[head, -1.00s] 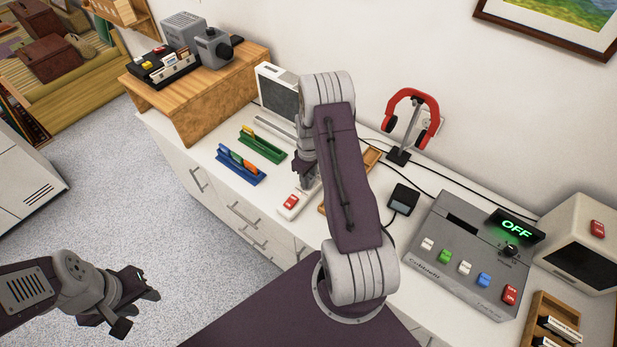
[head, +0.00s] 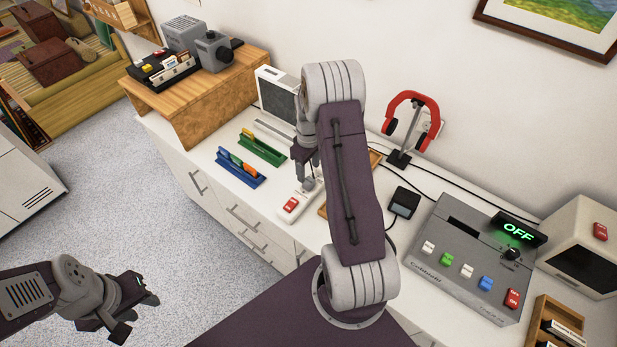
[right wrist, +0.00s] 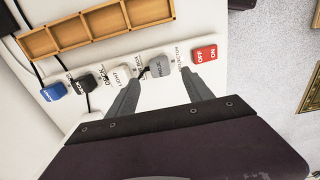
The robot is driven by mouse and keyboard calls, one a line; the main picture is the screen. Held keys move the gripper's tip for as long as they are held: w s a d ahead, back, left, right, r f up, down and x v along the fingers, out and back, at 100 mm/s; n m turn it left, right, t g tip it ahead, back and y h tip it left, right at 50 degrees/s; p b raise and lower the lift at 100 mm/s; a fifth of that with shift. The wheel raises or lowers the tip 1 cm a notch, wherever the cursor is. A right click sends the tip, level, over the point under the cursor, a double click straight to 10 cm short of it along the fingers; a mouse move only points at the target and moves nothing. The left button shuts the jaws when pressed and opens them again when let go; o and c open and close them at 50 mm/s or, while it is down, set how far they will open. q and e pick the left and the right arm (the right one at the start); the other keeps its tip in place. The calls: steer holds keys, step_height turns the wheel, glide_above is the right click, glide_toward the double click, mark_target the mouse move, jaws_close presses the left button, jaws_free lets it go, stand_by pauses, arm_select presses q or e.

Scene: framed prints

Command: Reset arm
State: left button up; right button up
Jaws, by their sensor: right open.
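My right gripper (head: 306,184) is open, pointing down over the white power strip (head: 301,196) on the white cabinet top. In the right wrist view, its two fingers (right wrist: 161,76) stand apart on either side of a grey plug (right wrist: 158,67) in the strip. I cannot tell whether they touch it. The red ON/OFF switch (right wrist: 204,54) is at the strip's right end; black and blue plugs (right wrist: 54,92) are toward the left. My left gripper (head: 140,303) is at the lower left over the carpet, its fingers apart and empty.
Blue (head: 240,169) and green (head: 262,149) racks lie left of the strip. A wooden tray (right wrist: 98,28) is beside it. Red headphones (head: 411,118) on a stand and a grey console (head: 452,248) with an OFF display are to the right. Cables cross the cabinet top.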

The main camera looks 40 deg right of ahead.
steer(key=shift+r, duration=0.9)
